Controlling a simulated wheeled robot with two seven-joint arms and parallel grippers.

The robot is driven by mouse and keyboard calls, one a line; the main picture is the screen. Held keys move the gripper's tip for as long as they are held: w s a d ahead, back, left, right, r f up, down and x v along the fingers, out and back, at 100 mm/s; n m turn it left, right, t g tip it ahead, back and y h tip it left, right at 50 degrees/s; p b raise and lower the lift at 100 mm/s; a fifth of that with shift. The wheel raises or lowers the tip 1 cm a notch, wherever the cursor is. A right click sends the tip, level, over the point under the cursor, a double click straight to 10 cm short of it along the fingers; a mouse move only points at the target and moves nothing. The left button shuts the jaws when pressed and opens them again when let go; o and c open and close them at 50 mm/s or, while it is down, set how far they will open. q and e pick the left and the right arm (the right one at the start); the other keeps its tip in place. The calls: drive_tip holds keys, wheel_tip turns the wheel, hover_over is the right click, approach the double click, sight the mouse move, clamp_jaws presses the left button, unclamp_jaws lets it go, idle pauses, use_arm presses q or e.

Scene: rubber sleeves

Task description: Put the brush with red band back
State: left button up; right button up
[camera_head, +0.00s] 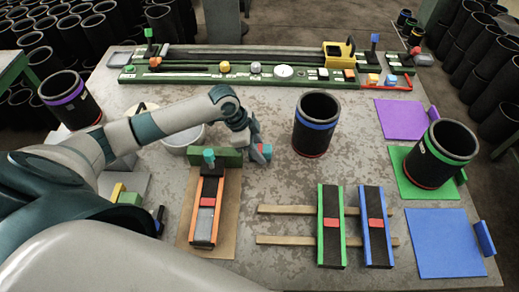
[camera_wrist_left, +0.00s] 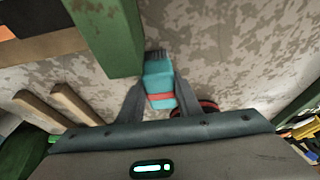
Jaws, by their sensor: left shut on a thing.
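The brush with the red band (camera_wrist_left: 159,82) is teal with dark bristles at its far end. It sits between the fingers of my left gripper (camera_wrist_left: 160,103), which is shut on it. In the head view, my left gripper (camera_head: 258,150) is just right of a green block (camera_head: 229,158), and the brush shows there as a small teal and red piece (camera_head: 267,150). In the wrist view the green block (camera_wrist_left: 108,35) stands close to the brush's left; I cannot tell whether they touch. A teal-topped piece (camera_head: 208,155) stands by the block's left part. My right gripper is not in view.
Below the block, an orange-edged strip (camera_head: 205,212) lies on a brown board (camera_head: 228,215). A blue-banded black sleeve (camera_head: 315,125) stands to the right. Green-edged (camera_head: 330,245) and blue-edged (camera_head: 376,240) strips lie on wooden slats. A long green rack (camera_head: 230,75) runs along the back.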

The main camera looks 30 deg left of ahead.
use_arm(q)
drive_tip(key=shift+f, duration=0.1)
drive_tip(key=o, duration=0.9)
drive_tip(key=shift+o, duration=0.2)
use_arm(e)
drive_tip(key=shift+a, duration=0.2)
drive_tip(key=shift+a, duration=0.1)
use_arm(q)
drive_tip(key=b+v, duration=0.2)
drive_tip(key=v, duration=1)
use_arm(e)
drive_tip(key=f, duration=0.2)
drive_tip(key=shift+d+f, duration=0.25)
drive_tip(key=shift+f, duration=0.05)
use_arm(q)
drive_tip(key=shift+d, duration=0.1)
